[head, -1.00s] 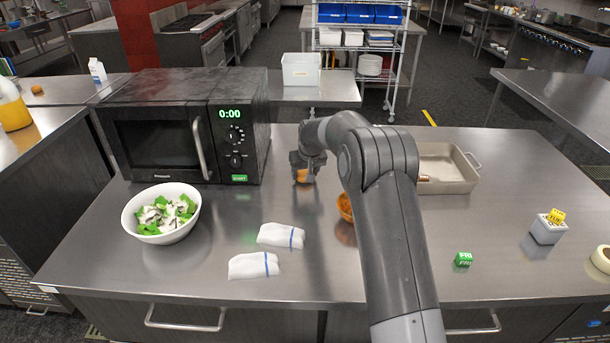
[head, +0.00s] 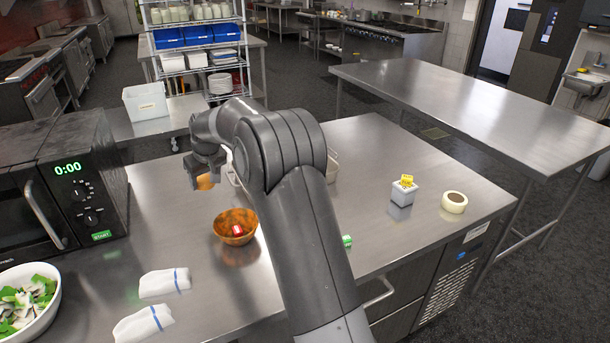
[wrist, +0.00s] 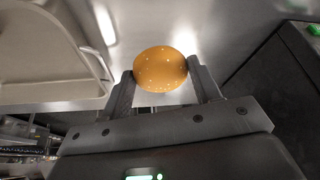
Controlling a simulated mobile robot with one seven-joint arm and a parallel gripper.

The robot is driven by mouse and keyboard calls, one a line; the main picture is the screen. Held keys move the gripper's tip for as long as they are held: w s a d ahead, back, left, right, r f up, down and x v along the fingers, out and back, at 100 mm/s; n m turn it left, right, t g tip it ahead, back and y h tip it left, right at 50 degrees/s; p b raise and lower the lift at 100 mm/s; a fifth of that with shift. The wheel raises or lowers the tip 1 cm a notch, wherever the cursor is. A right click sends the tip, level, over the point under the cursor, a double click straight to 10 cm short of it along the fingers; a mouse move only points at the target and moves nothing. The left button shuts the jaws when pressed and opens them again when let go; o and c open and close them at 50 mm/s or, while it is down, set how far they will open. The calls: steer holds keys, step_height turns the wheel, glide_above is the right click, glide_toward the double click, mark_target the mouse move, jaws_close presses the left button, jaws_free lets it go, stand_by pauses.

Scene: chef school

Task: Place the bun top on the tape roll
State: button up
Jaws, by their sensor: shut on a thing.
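The bun top is an orange-brown dome with pale specks, and it shows in the wrist view (wrist: 160,69) between the two fingers. My gripper (head: 206,178) is shut on the bun top (head: 205,182) and holds it over the steel counter, right of the microwave in the head view. The gripper also shows in the wrist view (wrist: 162,85). The tape roll (head: 454,202) is a cream ring lying flat near the counter's right end, well apart from my gripper.
A brown bowl (head: 235,227) with a red item stands below my gripper. A white container with yellow tags (head: 403,192) is left of the tape roll. The microwave (head: 75,185), two white cloths (head: 164,283) and a salad bowl (head: 50,320) are left.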

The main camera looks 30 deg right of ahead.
steer(key=s+d+r+m+h, duration=0.15)
steer(key=s+d+m, duration=0.3)
steer(key=d, duration=1.55)
steer(key=s+d+m+h, duration=0.25)
steer(key=s+d, duration=0.25)
steer(key=d, duration=1.5)
steer(key=s+d+r+m+g+h, duration=0.15)
steer(key=s+d+m, duration=0.75)
steer(key=s+d, duration=2.2)
glide_above(450, 200)
steer(key=a, duration=0.1)
step_height(450, 200, down, 6)
steer(key=shift+s+a+f, duration=0.1)
steer(key=shift+s+f, duration=0.1)
steer(key=shift+f, duration=0.85)
steer(key=shift+s+a+f, duration=0.1)
steer(key=shift+s+f, duration=0.05)
steer(key=shift+f, duration=0.85)
steer(key=shift+f, duration=0.15)
